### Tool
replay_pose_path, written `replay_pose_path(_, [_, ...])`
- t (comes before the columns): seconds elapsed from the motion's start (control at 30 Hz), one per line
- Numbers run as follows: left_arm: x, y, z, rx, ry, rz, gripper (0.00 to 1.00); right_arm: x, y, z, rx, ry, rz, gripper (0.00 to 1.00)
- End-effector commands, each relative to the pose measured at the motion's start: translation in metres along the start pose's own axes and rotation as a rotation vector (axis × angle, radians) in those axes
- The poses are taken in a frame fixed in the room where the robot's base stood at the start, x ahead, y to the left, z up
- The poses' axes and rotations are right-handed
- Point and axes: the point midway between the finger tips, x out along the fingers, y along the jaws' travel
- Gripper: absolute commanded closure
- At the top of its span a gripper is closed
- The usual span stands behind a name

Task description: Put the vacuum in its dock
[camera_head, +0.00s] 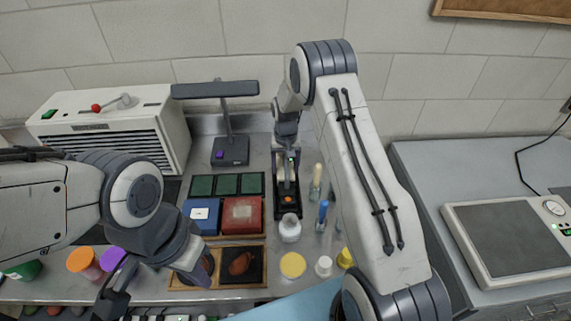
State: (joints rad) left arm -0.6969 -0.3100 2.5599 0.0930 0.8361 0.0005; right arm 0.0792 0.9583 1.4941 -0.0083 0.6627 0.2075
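A slim dark dock (287,208) with an orange spot stands upright at the middle of the steel counter. A narrow grey and black body with a small green light, apparently the vacuum (289,172), is over the dock's back part; whether it is seated cannot be told. My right gripper (288,145) is right above it, pointing down, its fingers mostly hidden by the wrist and the body below, so its grip cannot be told. My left gripper (112,293) is low at the left, away from the dock, its fingers dark and partly hidden.
A white jar (290,228), a blue bottle (322,213) and a yellow lid (293,265) stand close in front and right of the dock. Blue (203,215) and red (242,215) boxes sit left. A black lamp (230,150) stands behind. A scale (510,238) is on the right bench.

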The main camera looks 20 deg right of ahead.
Motion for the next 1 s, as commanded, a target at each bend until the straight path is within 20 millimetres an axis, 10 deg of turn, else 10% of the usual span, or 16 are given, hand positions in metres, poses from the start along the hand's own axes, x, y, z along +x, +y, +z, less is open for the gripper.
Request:
replay_pose_path(0.33, [0.004, 0.000, 0.000, 0.000, 0.000, 0.000, 1.00, 0.003, 0.000, -0.001, 0.000, 0.004, -0.001, 0.77])
replay_pose_path(0.37, [0.003, 0.000, 0.000, 0.000, 0.000, 0.000, 1.00, 0.004, 0.000, -0.001, 0.000, 0.002, 0.000, 0.18])
replay_pose_path(0.4, [0.003, 0.000, 0.000, 0.000, 0.000, 0.000, 1.00, 0.003, 0.000, 0.000, 0.000, 0.002, 0.000, 0.02])
replay_pose_path(0.77, [0.001, 0.000, 0.000, 0.000, 0.000, 0.000, 1.00, -0.003, 0.000, -0.001, 0.000, 0.003, -0.001, 0.00])
replay_pose_path(1.0, [0.022, -0.002, 0.001, -0.002, 0.000, 0.000, 1.00, -0.043, -0.001, -0.002, 0.000, 0.008, -0.002, 0.00])
